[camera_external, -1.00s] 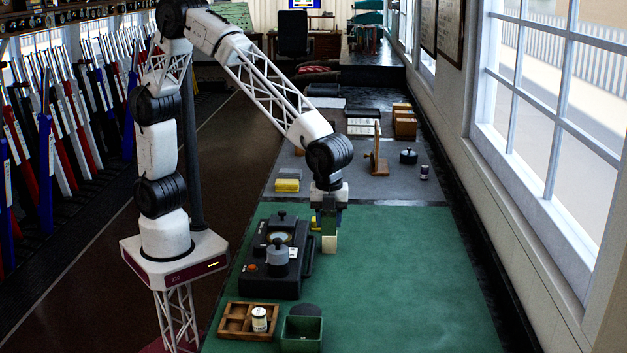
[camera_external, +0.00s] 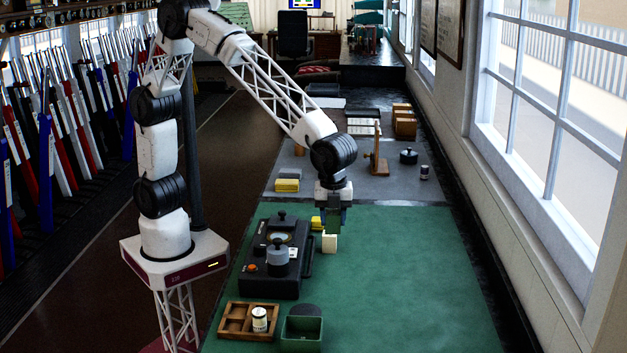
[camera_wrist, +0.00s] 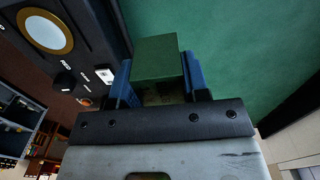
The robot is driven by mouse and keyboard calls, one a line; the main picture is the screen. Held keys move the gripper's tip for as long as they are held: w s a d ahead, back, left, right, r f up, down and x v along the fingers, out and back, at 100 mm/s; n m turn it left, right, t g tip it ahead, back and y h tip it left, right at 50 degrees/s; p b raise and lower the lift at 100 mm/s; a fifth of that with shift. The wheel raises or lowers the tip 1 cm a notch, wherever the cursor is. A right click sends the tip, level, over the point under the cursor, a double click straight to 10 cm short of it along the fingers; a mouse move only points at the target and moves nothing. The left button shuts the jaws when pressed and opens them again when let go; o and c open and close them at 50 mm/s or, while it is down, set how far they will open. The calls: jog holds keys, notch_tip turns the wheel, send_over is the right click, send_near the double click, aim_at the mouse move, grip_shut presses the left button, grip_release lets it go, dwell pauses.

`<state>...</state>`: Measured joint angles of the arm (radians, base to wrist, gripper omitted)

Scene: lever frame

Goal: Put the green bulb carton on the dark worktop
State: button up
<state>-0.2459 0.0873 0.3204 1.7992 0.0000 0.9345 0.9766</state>
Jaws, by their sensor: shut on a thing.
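The green bulb carton (camera_wrist: 157,58) is between the two blue fingers of my gripper (camera_wrist: 160,90) in the wrist view. My gripper (camera_external: 332,222) is shut on it, above the far part of the green mat. In the external view the carton is hard to make out against the fingers and the mat. A pale cream block shape (camera_external: 329,243) shows just under the fingers; I cannot tell if it is part of the carton. The dark grey worktop (camera_external: 415,190) lies beyond the green mat, behind my gripper.
The worktop holds a yellow-and-grey block (camera_external: 287,185), a wooden stand (camera_external: 378,160), a dark round pot (camera_external: 408,156) and a small can (camera_external: 424,172). Its front right is clear.

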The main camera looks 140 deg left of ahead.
jog(key=s+a+n, duration=0.2)
jog(key=s+a, duration=0.3)
jog(key=a, duration=0.8)
jog(key=s+a+f+n, duration=0.15)
jog(key=s+a, duration=0.25)
jog(key=a, duration=1)
jog(key=s+a+n, duration=0.3)
jog(key=s+a, duration=0.2)
jog(key=a, duration=0.8)
jog(key=s+a+n, duration=0.2)
jog(key=s+a, duration=0.9)
jog(key=a, duration=0.2)
jog(key=shift+s, duration=0.15)
jog(key=shift+f, duration=0.15)
jog(key=shift+f, duration=1.95)
jog(key=shift+f, duration=2)
jog(key=shift+f, duration=0.15)
